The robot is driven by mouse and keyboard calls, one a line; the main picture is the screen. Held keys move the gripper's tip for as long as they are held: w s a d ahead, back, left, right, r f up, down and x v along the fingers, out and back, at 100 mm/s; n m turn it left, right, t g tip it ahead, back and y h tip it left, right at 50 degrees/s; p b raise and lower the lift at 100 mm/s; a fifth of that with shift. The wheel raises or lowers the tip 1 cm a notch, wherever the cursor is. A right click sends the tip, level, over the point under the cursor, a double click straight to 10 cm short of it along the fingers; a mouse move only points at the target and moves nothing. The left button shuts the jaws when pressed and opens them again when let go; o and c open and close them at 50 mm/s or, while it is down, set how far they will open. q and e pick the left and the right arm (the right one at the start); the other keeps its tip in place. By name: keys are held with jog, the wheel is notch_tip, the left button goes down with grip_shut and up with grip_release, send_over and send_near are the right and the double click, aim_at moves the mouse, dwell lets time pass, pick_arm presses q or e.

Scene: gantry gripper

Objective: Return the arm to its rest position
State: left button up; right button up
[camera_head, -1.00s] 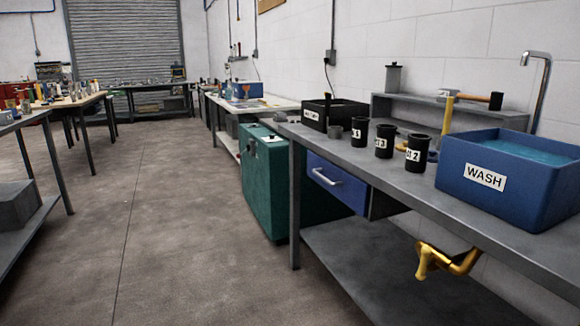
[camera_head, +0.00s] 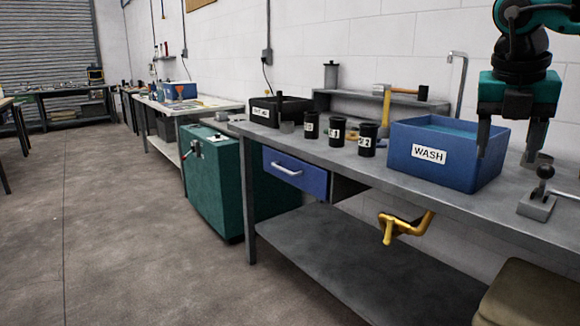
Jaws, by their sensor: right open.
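My right gripper (camera_head: 509,145) hangs at the right edge of the head view, fingers pointing down. It is open, with nothing visible between its dark fingers. It appears in front of the right end of the blue WASH tub (camera_head: 395,150), above the bench; whether it touches anything cannot be told, but it seems clear of the surface. My left gripper is not in view.
The grey bench (camera_head: 290,150) holds black labelled cups (camera_head: 337,132), a black box (camera_head: 290,112), and a lever on a block (camera_head: 537,207). A yellow pipe (camera_head: 405,228) hangs below. A green cabinet (camera_head: 212,180) stands left; the floor (camera_head: 130,240) beyond is clear.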

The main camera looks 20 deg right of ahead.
jog(key=w+a+f+m+t+y, duration=0.1)
jog(key=w+a+f+t+y, duration=0.3)
jog(key=a+f+y, duration=0.7)
jog(key=w+a+f+m+t+y, duration=0.3)
jog(key=a+f, duration=0.5)
jog(key=f, duration=0.7)
jog(key=s+a+f+m+t+h, duration=0.2)
jog(key=s+a+f+m+h, duration=0.25)
jog(key=a+f+m, duration=0.4)
jog(key=s+a+f+m+t+h, duration=0.1)
jog(key=s+a+f+m+h, duration=0.3)
jog(key=f+m, duration=0.65)
pick_arm(q)
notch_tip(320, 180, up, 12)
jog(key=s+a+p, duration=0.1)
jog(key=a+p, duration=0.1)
jog(key=p, duration=1.4)
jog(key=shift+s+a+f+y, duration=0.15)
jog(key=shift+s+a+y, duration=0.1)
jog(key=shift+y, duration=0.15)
pick_arm(e)
jog(key=s+d+r, duration=0.1)
jog(key=s+r, duration=0.2)
jog(key=r, duration=0.7)
jog(key=shift+s+d+r+n, duration=0.15)
jog(key=shift+d+r+n, duration=0.05)
jog(key=shift+r+n, duration=0.15)
